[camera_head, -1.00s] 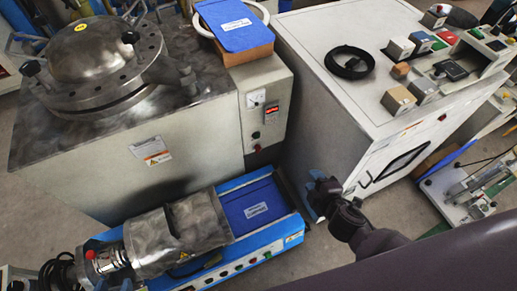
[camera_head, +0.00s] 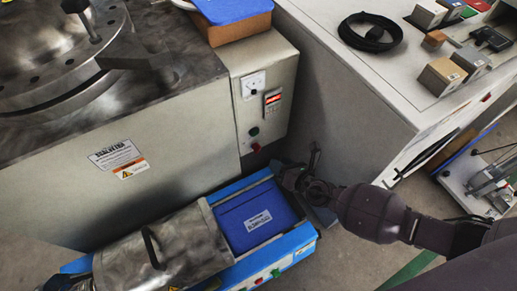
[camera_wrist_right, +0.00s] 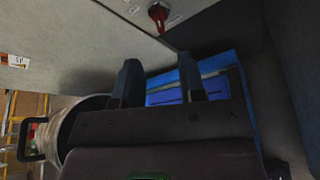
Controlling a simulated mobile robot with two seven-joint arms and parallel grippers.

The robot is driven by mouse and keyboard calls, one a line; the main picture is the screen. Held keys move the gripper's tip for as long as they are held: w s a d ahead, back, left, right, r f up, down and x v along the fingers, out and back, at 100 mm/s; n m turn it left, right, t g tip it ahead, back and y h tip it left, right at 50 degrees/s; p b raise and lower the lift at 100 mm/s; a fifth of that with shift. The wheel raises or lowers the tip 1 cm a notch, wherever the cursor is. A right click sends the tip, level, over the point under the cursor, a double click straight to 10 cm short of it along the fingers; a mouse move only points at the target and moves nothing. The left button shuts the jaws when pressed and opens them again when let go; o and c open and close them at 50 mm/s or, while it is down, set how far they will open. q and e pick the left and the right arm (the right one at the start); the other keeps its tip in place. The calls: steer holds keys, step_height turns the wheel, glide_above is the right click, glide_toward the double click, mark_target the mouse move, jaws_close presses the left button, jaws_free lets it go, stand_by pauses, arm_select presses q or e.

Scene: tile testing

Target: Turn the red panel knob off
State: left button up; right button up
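In the right wrist view the red knob (camera_wrist_right: 158,14) shows at the top, beyond the fingertips. My right gripper (camera_head: 302,168) is just right of the panel and a little lower than the knob, apart from it. In the right wrist view its two fingers (camera_wrist_right: 158,62) are spread with nothing between them. The knob's exact angle is hard to tell. My left gripper is not in view.
A blue machine (camera_head: 293,246) with a blue cover (camera_head: 253,215) and a metal cylinder (camera_head: 168,252) stands below the panel. A white cabinet (camera_head: 345,80) rises to the right, leaving a narrow gap beside the panel. A black cable coil (camera_head: 370,32) lies on the cabinet.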

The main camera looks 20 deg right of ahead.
mark_target(260, 149)
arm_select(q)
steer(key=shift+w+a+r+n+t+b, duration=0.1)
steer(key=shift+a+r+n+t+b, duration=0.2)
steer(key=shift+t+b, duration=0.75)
arm_select(e)
steer(key=x, duration=1)
steer(key=shift+w+b, duration=0.15)
steer(key=shift+b, duration=0.2)
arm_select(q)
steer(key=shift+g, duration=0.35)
